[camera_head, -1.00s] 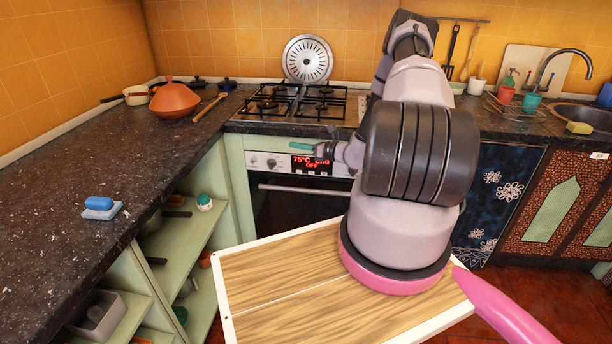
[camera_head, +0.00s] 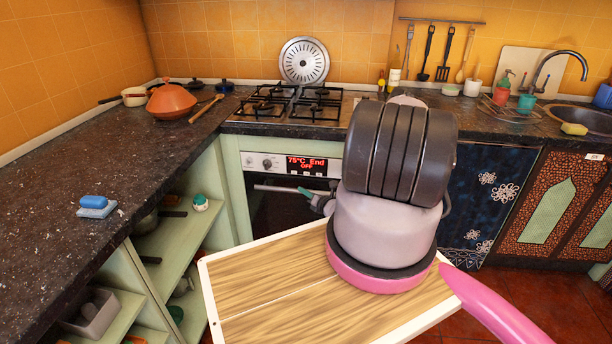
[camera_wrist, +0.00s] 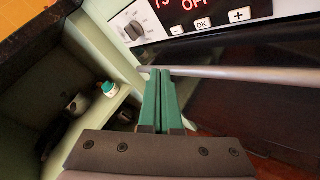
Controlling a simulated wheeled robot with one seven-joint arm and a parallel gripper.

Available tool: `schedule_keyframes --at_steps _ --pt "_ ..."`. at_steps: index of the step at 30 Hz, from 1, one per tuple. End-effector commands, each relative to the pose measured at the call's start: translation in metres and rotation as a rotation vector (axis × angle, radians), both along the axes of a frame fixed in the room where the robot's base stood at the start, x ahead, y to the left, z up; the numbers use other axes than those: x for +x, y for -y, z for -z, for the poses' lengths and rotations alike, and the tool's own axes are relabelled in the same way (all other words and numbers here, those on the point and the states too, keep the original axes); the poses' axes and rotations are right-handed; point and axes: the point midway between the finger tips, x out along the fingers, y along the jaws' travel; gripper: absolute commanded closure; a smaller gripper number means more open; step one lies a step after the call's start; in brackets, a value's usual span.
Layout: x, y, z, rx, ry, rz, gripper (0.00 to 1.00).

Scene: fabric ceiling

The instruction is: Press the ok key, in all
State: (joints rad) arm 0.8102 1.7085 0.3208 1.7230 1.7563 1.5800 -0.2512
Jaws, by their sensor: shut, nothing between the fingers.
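The ok key (camera_wrist: 202,24) is a small white button on the oven's control panel in the wrist view. It sits between the minus key (camera_wrist: 177,30) and the plus key (camera_wrist: 239,15), under the red-lit display (camera_wrist: 190,5). In the head view the display (camera_head: 307,165) reads "75°C End OFF"; the keys there are too small to make out. My gripper (camera_wrist: 160,72) has green fingers, shut together and empty. Its tips are below and left of the ok key, apart from it, near the oven handle (camera_wrist: 240,74). In the head view my gripper (camera_head: 306,191) shows just below the display.
A round dial (camera_wrist: 134,24) is left of the keys. The oven door (camera_head: 277,215) is dark glass. Open green shelves (camera_head: 172,240) stand left of the oven, under a dark counter (camera_head: 110,160). The gas hob (camera_head: 298,103) is above the oven.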

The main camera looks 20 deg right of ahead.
Motion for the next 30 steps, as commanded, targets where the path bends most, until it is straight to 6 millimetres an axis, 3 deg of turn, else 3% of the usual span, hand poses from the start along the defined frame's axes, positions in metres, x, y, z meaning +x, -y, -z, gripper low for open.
schedule_keyframes --at_steps 5,21,30 --pt "0.008 0.005 0.0 -0.004 0.001 -0.001 1.0" --pt "0.065 0.043 0.0 -0.003 0.0 -0.002 1.0" --pt "0.073 0.049 0.0 0.0 0.001 -0.001 1.0"
